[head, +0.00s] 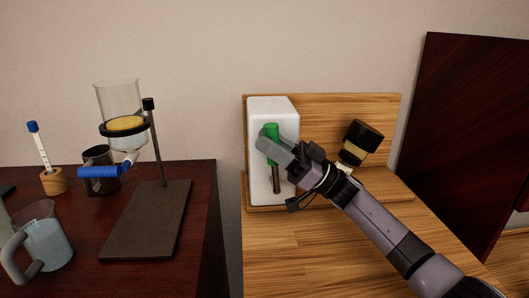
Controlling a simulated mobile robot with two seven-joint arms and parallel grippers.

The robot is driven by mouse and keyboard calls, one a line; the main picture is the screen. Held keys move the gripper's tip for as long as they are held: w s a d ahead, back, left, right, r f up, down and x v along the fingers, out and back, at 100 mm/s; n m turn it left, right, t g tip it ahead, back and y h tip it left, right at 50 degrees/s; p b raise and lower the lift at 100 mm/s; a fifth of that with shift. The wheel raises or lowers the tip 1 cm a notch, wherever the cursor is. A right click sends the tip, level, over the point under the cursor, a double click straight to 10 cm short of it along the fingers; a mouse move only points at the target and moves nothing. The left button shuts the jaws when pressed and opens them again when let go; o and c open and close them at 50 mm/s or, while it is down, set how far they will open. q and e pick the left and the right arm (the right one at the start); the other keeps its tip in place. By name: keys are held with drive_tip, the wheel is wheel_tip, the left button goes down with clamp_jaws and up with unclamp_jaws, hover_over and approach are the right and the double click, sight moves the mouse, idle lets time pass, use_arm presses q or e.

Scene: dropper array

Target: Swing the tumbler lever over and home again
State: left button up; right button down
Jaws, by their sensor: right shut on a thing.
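The tumbler lever has a green grip (271,131) on a dark rod (276,178). It stands nearly upright in front of a white block (272,105) fixed to a wooden board. My right gripper (270,147) reaches in from the lower right and is shut on the lever at its green grip. The fingers hide part of the grip and the upper rod. My left gripper is not in view.
A black and yellow knob-like piece (361,143) juts from the wooden board (330,103) right of my gripper. A dark table (205,215) at left bears a stand with a funnel (119,104), mugs and a dropper. A dark red panel (460,140) stands at right.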

drive_tip(key=shift+d, duration=0.15)
idle(0.3)
drive_tip(key=c, duration=0.8)
unclamp_jaws()
drive_tip(key=shift+c, duration=0.2)
drive_tip(key=b+v, duration=0.1)
drive_tip(key=v, duration=0.6)
drive_tip(key=shift+f, duration=0.1)
